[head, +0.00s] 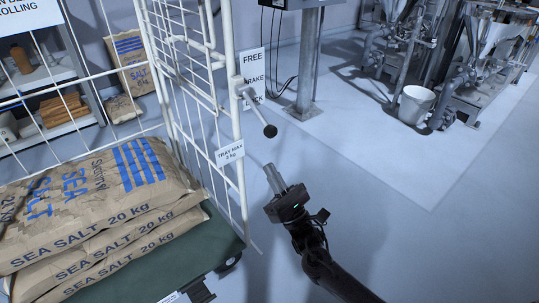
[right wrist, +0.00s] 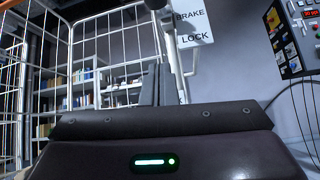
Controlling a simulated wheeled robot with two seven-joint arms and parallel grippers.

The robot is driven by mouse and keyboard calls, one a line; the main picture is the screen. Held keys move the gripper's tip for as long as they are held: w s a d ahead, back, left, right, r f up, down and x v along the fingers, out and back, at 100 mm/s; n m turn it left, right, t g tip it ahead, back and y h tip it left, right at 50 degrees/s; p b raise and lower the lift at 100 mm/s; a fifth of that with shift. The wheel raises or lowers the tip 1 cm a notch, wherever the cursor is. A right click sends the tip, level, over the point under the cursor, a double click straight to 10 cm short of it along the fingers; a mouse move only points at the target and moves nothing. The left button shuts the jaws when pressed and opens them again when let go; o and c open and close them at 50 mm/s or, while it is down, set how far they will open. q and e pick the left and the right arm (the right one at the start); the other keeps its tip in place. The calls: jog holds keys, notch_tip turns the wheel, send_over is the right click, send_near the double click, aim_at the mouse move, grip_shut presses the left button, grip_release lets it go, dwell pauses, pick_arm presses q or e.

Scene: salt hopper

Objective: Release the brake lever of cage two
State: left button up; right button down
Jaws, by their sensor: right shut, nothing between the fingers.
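The brake lever (head: 256,112) is on the front post of the wire cage (head: 232,120). It slants down and right from its pivot, ending in a black ball knob (head: 270,131). A sign (head: 252,72) reading FREE, BRAKE, LOCK hangs beside it, partly covered by the post and lever. My right gripper (head: 274,178) is shut and empty, below the knob and apart from it. In the right wrist view its fingers (right wrist: 155,86) point up toward the lever area, where the sign (right wrist: 192,25) also shows. My left gripper is not in view. No cage number is readable.
Stacked sea salt sacks (head: 95,215) lie on the cage's green base (head: 165,265). A tray label (head: 230,153) hangs on the cage wires. A grey column (head: 307,60) stands behind. A white bucket (head: 414,104) stands by machines at back right. The floor right of the cage is clear.

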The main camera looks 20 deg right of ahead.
aim_at(257, 112)
jog(key=x, duration=1)
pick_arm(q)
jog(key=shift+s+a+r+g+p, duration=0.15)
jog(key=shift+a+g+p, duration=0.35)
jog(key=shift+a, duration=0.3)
pick_arm(e)
jog(key=s+d, duration=0.1)
jog(key=s+d+r, duration=0.1)
jog(key=s, duration=0.1)
jog(key=shift+s, duration=0.3)
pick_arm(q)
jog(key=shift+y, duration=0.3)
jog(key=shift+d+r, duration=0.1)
pick_arm(e)
jog(key=shift+d+r, duration=0.1)
